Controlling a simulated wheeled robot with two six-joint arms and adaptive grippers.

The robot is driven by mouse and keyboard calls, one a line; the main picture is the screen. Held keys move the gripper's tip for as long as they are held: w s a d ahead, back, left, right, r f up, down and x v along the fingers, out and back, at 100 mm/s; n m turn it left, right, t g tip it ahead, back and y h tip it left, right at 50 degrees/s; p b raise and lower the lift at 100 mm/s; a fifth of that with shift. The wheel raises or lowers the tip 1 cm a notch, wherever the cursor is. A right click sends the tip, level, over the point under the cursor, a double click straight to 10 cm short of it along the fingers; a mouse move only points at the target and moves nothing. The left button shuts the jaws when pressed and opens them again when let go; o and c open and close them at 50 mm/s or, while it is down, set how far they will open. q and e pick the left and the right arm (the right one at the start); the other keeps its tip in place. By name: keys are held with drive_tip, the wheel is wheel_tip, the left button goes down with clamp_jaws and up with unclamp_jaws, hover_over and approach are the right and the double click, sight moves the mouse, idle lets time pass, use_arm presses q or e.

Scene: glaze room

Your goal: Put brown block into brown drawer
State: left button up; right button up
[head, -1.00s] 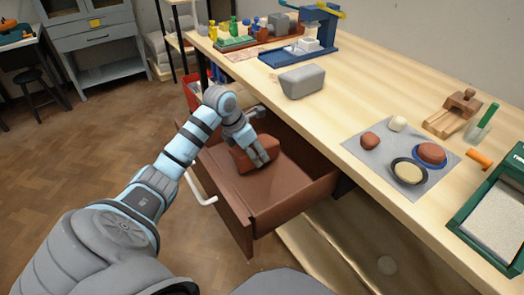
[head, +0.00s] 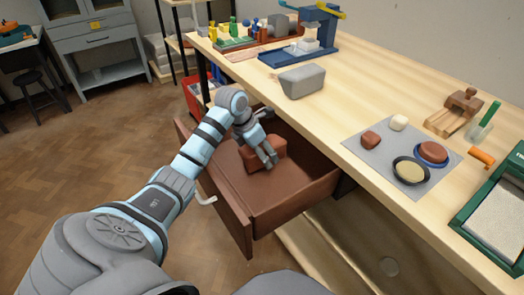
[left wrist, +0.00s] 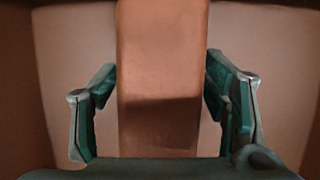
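The brown block (head: 281,146) lies inside the brown drawer (head: 290,193), toward its back left part. The drawer is pulled out from under the workbench. My left gripper (head: 267,137) reaches down into the drawer over the block, and its fingers are spread. In the left wrist view the block (left wrist: 162,75) stands between the two open fingers (left wrist: 160,88), very close to their tips. Whether a fingertip still touches it I cannot tell. Part of the block is hidden behind a finger in the head view. My right gripper is not in view.
The workbench (head: 330,115) edge runs just above the drawer. A grey block (head: 302,81) sits near that edge. A grey mat (head: 376,160) with bowls and lumps lies farther right. The drawer's front floor is bare.

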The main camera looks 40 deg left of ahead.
use_arm(q)
drive_tip(key=shift+r, duration=0.25)
drive_tip(key=p+v, duration=0.3)
drive_tip(key=v, duration=0.8)
drive_tip(key=shift+s+a+r, duration=0.1)
drive_tip(key=shift+s, duration=0.05)
drive_tip(key=shift+s+r, duration=0.1)
drive_tip(key=shift+r, duration=0.15)
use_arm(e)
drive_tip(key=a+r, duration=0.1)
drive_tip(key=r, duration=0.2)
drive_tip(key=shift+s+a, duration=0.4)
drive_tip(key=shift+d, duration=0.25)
